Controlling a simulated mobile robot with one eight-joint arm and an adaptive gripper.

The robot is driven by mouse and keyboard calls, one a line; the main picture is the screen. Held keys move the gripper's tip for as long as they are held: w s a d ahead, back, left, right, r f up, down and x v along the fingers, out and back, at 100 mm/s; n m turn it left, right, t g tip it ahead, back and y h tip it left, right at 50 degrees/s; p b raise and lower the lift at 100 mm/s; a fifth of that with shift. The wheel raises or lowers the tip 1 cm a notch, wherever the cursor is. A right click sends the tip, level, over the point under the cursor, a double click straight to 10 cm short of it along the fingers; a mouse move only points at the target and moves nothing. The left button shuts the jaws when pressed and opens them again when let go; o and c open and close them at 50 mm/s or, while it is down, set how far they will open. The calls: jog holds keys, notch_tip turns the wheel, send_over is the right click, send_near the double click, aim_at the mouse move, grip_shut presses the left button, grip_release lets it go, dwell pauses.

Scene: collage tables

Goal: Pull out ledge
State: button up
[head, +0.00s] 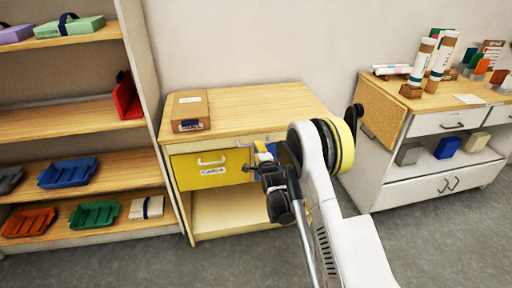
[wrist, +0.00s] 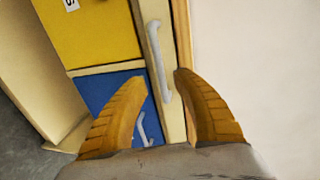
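The ledge (head: 200,146) is a thin cream front strip under the wooden top of the small cabinet, flush with it as far as I can tell. It has a pale bar handle; in the wrist view the ledge (wrist: 165,15) runs steeply down the picture with its handle (wrist: 153,42) in front of my fingers. My gripper (wrist: 161,82) is open, with its two tan fingers on either side of the handle's lower end. Contact cannot be told. In the head view my gripper (head: 262,155) is at the cabinet front, and my arm hides the ledge's right part.
Below the ledge are a yellow drawer (head: 208,170) and a blue drawer (wrist: 105,90), both with handles. A cardboard box (head: 190,111) lies on the cabinet top (head: 255,103). Shelves with trays stand left, a white workbench (head: 430,188) right. Grey floor is clear in front.

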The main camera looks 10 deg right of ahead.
jog(key=b+x, duration=0.1)
jog(key=x, duration=0.5)
jog(key=shift+b, duration=0.3)
grip_shut()
